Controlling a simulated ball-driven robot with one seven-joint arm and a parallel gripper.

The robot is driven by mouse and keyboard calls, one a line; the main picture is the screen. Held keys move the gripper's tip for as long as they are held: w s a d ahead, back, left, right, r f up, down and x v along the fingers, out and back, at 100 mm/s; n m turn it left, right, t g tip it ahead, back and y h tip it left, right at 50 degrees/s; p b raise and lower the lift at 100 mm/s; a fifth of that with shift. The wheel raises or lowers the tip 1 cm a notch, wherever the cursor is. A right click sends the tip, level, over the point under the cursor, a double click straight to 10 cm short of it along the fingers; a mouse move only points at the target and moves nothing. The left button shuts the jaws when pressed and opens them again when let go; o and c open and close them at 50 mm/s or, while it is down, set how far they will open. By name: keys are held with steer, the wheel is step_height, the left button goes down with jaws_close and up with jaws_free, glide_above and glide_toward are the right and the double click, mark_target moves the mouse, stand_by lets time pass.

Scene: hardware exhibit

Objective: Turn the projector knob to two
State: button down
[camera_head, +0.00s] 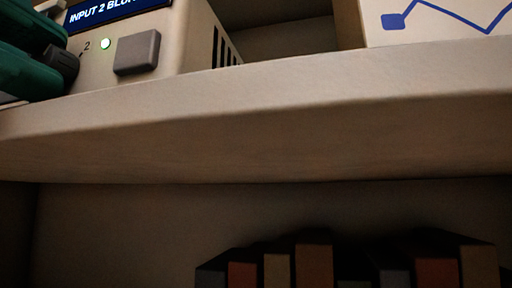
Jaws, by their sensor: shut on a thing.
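The projector (190,45) is a beige box on the shelf at the top left of the head view, cut off by the frame. Its blue display (105,12) reads "INPUT 2 BLO…", with the rest cut off. The dark knob (66,64) is at the far left, mostly hidden by my gripper. A "2" mark (87,46) is printed just to the upper right of the knob, with a short dark tick beside it. My teal gripper (55,60) is shut on the knob from the left. The knob's pointer cannot be made out.
The thick shelf edge (260,120) runs below. A white panel with a blue line (440,20) stands at upper right. Several book-like blocks (315,266) stand below.

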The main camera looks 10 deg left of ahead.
steer(key=shift+m, duration=0.4)
steer(key=c, duration=1.2)
jaws_free()
steer(key=s, duration=1)
steer(key=shift+s+a, duration=0.4)
steer(key=shift+f, duration=0.1)
